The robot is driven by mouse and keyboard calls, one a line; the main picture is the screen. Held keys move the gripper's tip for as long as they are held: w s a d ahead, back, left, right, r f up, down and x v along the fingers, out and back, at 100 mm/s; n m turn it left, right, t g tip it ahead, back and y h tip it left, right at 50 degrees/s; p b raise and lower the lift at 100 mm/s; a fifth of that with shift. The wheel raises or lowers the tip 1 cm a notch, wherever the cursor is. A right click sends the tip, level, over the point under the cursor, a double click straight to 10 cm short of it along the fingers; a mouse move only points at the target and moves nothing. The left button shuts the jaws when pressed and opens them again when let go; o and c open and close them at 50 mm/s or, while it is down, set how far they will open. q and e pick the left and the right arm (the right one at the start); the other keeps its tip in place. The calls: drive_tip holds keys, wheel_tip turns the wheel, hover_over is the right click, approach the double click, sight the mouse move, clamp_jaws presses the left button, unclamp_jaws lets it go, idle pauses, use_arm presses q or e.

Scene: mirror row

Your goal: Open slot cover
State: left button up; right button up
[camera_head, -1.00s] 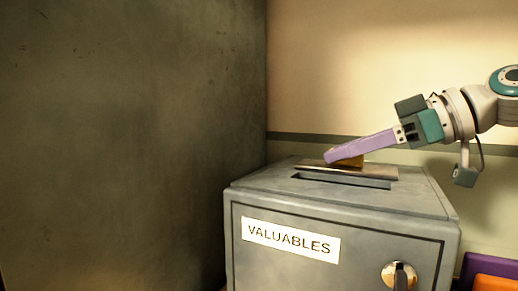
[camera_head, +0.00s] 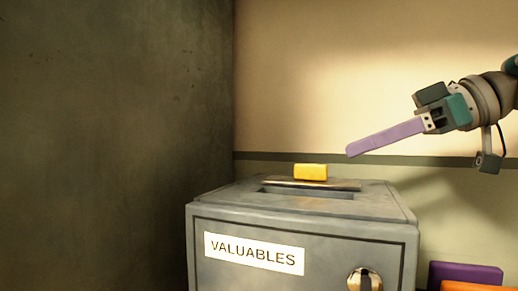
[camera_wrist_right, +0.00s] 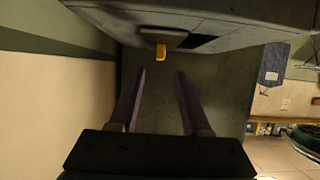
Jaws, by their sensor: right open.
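The slot cover (camera_head: 335,185) is a flat metal plate on top of a grey safe, with a yellow block handle (camera_head: 310,172) standing on it. A dark slot opening (camera_head: 305,193) shows along the plate's near side. In the right wrist view the yellow handle (camera_wrist_right: 172,40) and dark slot (camera_wrist_right: 200,43) lie beyond the fingertips. My right gripper (camera_head: 352,150) has long purple fingers. It is above and to the right of the handle, apart from it. Its fingers are spread and empty in the wrist view (camera_wrist_right: 160,75). My left gripper is out of view.
The safe (camera_head: 225,222) has a "VALUABLES" label (camera_head: 254,254) and a round knob (camera_head: 364,281) on its front. A tall dark wall (camera_head: 110,130) stands at left. Purple (camera_head: 465,273) and orange (camera_head: 480,286) items are at lower right. Space above the safe is clear.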

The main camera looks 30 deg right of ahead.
drive_tip(key=shift+s+d+r, duration=0.3)
drive_tip(key=shift+s+d, duration=0.1)
drive_tip(key=shift+s, duration=0.15)
